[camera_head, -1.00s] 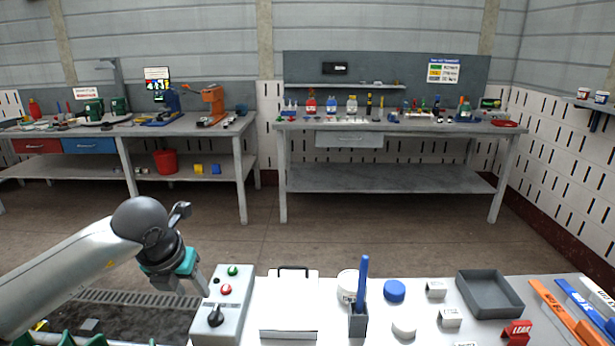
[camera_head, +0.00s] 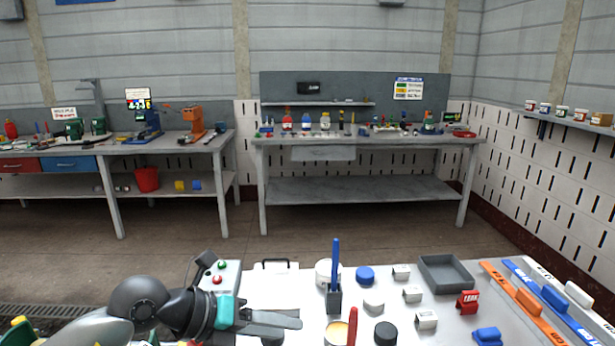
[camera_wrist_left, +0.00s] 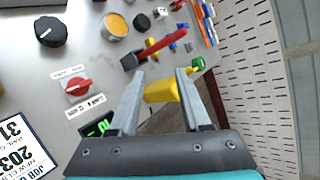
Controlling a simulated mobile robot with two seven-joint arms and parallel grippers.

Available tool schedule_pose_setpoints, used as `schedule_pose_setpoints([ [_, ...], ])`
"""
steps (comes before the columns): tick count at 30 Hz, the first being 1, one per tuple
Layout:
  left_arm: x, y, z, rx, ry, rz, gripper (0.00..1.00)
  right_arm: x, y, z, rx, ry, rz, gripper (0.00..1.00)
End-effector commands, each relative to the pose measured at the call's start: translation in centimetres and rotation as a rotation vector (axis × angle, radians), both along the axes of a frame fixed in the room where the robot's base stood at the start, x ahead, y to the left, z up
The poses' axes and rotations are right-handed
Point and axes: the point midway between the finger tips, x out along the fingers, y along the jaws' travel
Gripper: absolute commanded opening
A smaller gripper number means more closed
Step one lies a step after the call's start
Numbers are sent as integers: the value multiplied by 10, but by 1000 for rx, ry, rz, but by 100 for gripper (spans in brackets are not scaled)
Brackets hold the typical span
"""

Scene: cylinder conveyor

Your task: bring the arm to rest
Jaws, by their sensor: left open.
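My left arm comes in from the lower left in the head view. Its dark wrist and teal band lead to the left gripper (camera_head: 288,324), which points right, low over the near left of the white table (camera_head: 300,338). In the left wrist view the two grey fingers (camera_wrist_left: 158,80) are spread apart. A yellow cylinder (camera_wrist_left: 160,91) shows between them in the picture; I cannot tell whether it touches either finger. My right gripper is not in view.
The control box (camera_head: 215,272) is close beside my left wrist. Workbenches (camera_head: 360,190) stand behind across open floor.

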Motion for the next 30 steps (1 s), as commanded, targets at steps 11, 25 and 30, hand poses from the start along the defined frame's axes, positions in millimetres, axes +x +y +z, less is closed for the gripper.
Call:
schedule_pose_setpoints([
  [11,-18,-49,123,-963,14,213,48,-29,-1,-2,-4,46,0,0],
  [25,3,100,57,-1619,345,1232,48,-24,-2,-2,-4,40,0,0],
  [30,-37,133,-29,-1594,576,1690,48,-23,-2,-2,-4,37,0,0],
])
